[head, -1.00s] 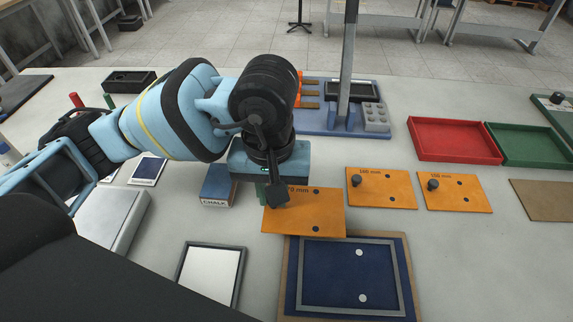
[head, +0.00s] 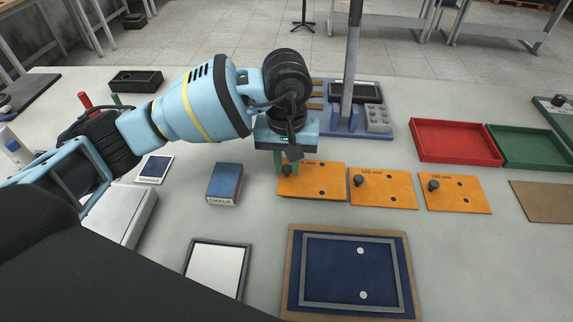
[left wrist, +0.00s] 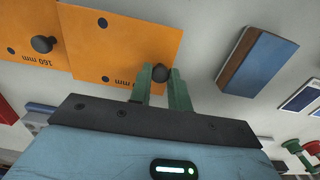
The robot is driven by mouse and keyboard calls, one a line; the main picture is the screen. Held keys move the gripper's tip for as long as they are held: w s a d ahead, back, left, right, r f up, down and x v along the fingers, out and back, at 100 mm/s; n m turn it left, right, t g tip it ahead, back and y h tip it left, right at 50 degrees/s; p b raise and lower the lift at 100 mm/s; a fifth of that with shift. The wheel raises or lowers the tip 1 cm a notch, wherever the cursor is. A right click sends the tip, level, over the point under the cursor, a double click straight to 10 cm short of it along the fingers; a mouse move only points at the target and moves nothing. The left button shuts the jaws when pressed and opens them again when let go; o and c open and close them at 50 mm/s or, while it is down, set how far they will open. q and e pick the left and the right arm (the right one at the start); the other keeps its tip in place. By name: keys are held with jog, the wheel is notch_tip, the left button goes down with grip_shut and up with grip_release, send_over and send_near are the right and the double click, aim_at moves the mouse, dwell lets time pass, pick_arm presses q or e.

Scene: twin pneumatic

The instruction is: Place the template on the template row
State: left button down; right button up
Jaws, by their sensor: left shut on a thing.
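An orange template (head: 318,182), its label partly hidden, lies in line with two other orange templates, at the left end of the row. My left gripper (head: 288,168) is above its left part, with green fingers shut on the template's black knob. The left wrist view shows the knob (left wrist: 160,73) between the fingertips and the template (left wrist: 125,45) beyond. The 160 mm template (head: 382,188) is close beside it on the right, and another template (head: 455,192) is further right. I cannot tell whether the held template touches the table. My right gripper is not in view.
A chalk box (head: 224,184) stands left of the held template. A board with a blue panel and grey frame (head: 292,260) lies in front. A blue stand (head: 390,134) with a post is behind. Red (head: 455,160) and green (head: 525,160) trays are at right.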

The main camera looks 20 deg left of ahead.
pick_arm(q)
jog(key=shift+f, duration=0.65)
jog(key=shift+f, duration=0.1)
jog(key=c, duration=1.3)
grip_release()
notch_tip(320, 180, up, 12)
jog(key=shift+r+b, duration=0.1)
jog(key=shift+b, duration=0.25)
jog(key=shift+s, duration=0.1)
